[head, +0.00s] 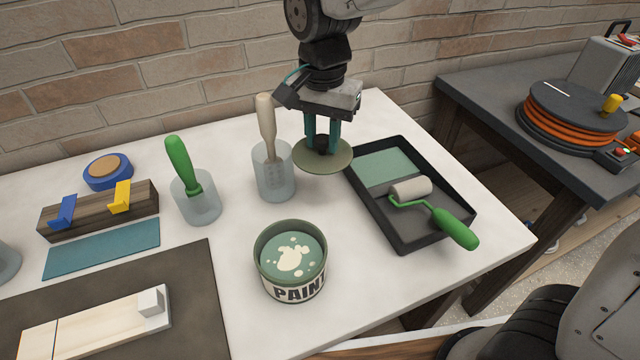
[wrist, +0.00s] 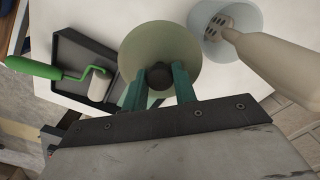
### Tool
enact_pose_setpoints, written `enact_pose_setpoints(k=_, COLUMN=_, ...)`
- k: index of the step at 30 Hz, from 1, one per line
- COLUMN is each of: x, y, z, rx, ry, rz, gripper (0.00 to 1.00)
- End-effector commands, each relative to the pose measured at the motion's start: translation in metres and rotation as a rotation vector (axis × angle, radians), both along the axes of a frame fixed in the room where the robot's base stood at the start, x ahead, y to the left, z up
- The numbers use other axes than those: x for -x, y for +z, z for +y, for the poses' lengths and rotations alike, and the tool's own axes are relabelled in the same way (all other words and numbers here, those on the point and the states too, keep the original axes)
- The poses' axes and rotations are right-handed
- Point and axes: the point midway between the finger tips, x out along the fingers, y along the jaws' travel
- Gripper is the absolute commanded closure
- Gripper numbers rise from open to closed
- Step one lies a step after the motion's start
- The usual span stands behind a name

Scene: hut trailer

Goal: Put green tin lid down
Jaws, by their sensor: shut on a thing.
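The green tin lid (head: 338,163) is a round, flat, pale green disc with a dark knob in its middle. My gripper (head: 322,148) is shut on the knob and points down. In the wrist view the lid (wrist: 146,45) lies beyond my gripper (wrist: 158,78), with a finger on each side of the dark knob. The lid looks about level, between the cup and the tray; I cannot tell if it touches the table. The open paint tin (head: 290,262) stands nearer the front, its green paint with pale blotches showing.
A black paint tray (head: 412,240) with a green-handled roller (head: 455,227) is right of the lid. A clear cup (head: 275,184) with a wooden-handled tool (head: 266,118) stands close left. Another cup (head: 199,209) holds a green-handled tool. White table (head: 375,285) is bare right of the tin.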

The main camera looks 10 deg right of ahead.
Motion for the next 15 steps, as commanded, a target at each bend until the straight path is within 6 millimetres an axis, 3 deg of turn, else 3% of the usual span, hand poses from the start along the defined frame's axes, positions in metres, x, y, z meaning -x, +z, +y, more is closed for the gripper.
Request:
enact_pose_setpoints(k=1, x=0.001, y=-0.016, z=0.0, rx=0.003, ry=0.0, rz=0.006, gripper=0.94)
enact_pose_setpoints(k=6, x=0.0, y=-0.054, z=0.0, rx=0.002, ry=0.0, rz=0.003, gripper=0.94)
enact_pose_setpoints(k=15, x=0.0, y=-0.085, z=0.0, rx=0.002, ry=0.0, rz=0.003, gripper=0.94)
